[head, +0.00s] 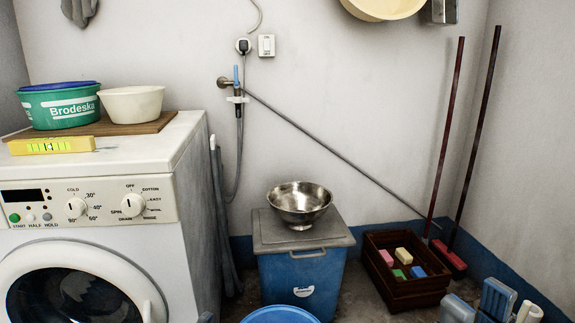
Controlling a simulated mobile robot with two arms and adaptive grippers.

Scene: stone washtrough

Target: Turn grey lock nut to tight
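A small grey fitting (237,99) with short side wings, which looks like the lock nut, is just under the tap where the grey hose (239,150) begins. It is too small to tell how tight it is. My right gripper (478,304) is at the bottom right edge, partly cut off, far from the tap and touching nothing I can see. Whether its fingers are open is unclear. A small grey piece at the bottom edge may be my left gripper, but I cannot be sure.
A washing machine (190,165) stands left, carrying a board, tubs and a yellow level (52,145). A blue bin (302,270) with a metal bowl (300,200) stands below the tap. A thin rod slants right from the tap. A brown crate (405,285) and brooms are right.

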